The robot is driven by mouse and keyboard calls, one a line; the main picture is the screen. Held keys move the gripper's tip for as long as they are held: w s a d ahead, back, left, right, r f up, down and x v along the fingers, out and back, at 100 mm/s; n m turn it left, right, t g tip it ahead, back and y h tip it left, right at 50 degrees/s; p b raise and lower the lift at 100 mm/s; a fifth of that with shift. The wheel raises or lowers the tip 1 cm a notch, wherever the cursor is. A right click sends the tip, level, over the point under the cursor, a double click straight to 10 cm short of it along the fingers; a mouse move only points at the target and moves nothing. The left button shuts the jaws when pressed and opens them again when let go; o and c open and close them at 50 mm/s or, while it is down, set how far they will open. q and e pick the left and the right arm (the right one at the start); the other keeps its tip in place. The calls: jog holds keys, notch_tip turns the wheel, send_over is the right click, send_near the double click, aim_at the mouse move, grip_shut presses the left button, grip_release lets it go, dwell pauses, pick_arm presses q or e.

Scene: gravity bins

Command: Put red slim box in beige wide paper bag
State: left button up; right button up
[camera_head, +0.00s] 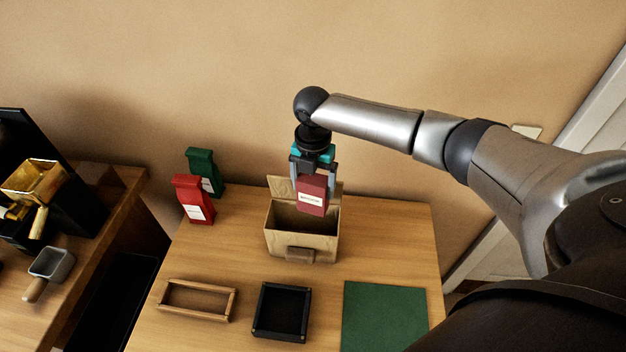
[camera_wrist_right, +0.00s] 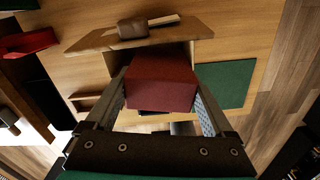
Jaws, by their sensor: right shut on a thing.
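The red slim box (camera_head: 313,196) has a white label on its front. My right gripper (camera_head: 314,176) is shut on it from above, and the box hangs roughly upright. In the right wrist view the dark red box (camera_wrist_right: 160,80) sits between the two fingers (camera_wrist_right: 160,100). The beige wide paper bag (camera_head: 288,244) stands open on the table with its back flap up. The box is over the bag's opening in the head view; its lower end overlaps the opening, and I cannot tell whether it is below the rim. My left gripper is not in view.
A red bag (camera_head: 194,201) and a green bag (camera_head: 204,166) stand to the left. In front are a wooden tray (camera_head: 197,315), a black tray (camera_head: 262,330) and a green mat (camera_head: 385,316). A side counter with a metal scoop (camera_head: 52,263) is at far left.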

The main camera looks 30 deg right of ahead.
notch_tip(320, 180, down, 16)
jog(key=b, duration=1)
jog(key=shift+r, duration=0.25)
jog(key=shift+f+b, duration=0.45)
jog(key=shift+b, duration=0.05)
dwell(0.4)
jog(key=o, duration=1.2)
jog(key=shift+r, duration=0.1)
notch_tip(320, 180, up, 15)
jog(key=shift+p, duration=0.8)
